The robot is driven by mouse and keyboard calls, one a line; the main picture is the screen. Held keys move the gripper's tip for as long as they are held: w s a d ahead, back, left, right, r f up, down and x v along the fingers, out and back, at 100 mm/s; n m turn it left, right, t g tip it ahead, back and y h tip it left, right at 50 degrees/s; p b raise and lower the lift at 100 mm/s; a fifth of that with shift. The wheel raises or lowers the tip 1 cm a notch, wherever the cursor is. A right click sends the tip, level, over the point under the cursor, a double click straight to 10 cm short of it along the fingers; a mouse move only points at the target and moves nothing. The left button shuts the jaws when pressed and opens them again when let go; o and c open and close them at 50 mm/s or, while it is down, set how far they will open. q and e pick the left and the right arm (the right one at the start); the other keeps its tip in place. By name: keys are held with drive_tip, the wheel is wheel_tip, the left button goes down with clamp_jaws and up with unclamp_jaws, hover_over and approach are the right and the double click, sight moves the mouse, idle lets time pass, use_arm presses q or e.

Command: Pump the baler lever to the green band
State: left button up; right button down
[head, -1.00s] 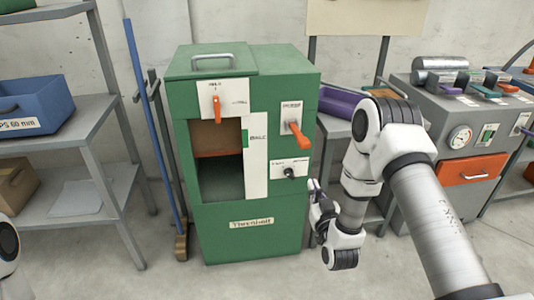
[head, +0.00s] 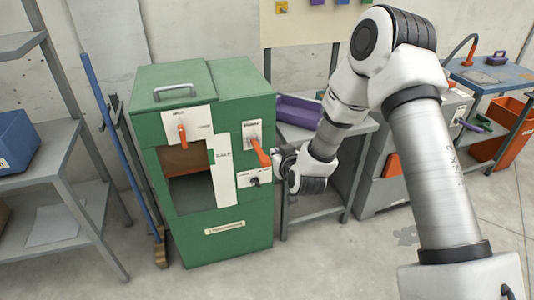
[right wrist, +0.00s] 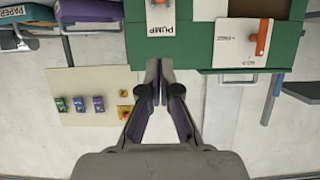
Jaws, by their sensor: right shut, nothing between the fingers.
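The green baler (head: 225,245) stands on the floor left of centre in the head view. Its orange pump lever (head: 260,153) slants down and to the right from a white plate on the front. A tall white gauge strip (head: 224,175) beside it has a small green mark (head: 211,156). My right gripper (head: 278,158) is close beside the lever's lower end; I cannot tell whether they touch. In the right wrist view the gripper (right wrist: 158,66) is shut and empty, near the upside-down PUMP plate (right wrist: 163,22). The lever is mostly cut off there. My left gripper is out of view.
A second orange lever (head: 182,134) and a black knob (head: 254,181) are on the baler front. A blue pole (head: 118,150) leans at its left, near a grey shelf (head: 60,130). A grey table with a purple tray (head: 299,110) stands right of the baler.

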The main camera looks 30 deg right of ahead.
drive_tip(key=p, duration=0.1)
hover_over(267, 162)
wheel_tip(267, 162, down, 3)
drive_tip(key=shift+f, duration=0.15)
drive_tip(key=f, duration=0.2)
drive_tip(key=f+p, duration=0.1)
drive_tip(key=shift+w+d+f, duration=0.1)
drive_tip(key=shift+w+f, duration=0.15)
drive_tip(key=shift+s+f, duration=0.1)
drive_tip(key=shift+f, duration=0.35)
